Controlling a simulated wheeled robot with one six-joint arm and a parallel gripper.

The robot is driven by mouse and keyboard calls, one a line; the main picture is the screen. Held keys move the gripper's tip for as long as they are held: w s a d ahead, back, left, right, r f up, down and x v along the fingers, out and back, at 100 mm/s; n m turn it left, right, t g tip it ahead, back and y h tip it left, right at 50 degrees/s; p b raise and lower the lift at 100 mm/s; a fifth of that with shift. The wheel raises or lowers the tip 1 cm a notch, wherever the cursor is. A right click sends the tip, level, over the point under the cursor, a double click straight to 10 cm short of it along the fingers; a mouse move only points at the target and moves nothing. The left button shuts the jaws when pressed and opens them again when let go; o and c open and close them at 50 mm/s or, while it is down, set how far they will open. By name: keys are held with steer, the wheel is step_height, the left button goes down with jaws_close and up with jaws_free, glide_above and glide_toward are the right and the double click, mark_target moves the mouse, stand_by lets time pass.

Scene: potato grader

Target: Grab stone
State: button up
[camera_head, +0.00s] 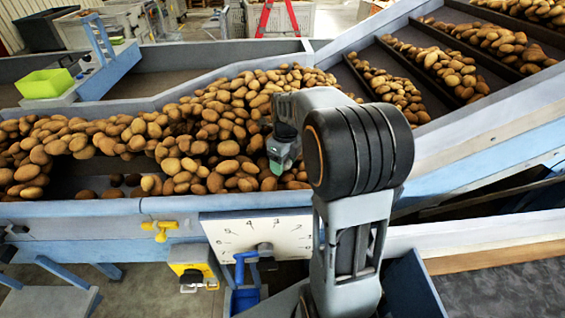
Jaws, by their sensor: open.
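Many brown and tan potatoes (215,125) lie heaped along the grader belt, from the left edge to the middle. I cannot pick out a stone among them; a few darker lumps (118,180) lie at the front of the belt on the left, and I cannot tell what they are. My gripper (276,166) points down at the near right part of the heap, with a greenish tip showing close to the potatoes. My own arm hides part of the heap and the right end of the belt. Nothing shows held in my gripper.
A sloping conveyor (455,65) with dividers carries potatoes at the upper right. A blue-grey side rail (110,209) runs along the belt's front. A numbered dial plate (262,238) and a yellow handle (160,230) sit below it. A lime green bin (44,83) stands at the back left.

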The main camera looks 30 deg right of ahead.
steer(key=shift+c, duration=0.4)
steer(key=c, duration=0.7)
steer(key=shift+o, duration=0.2)
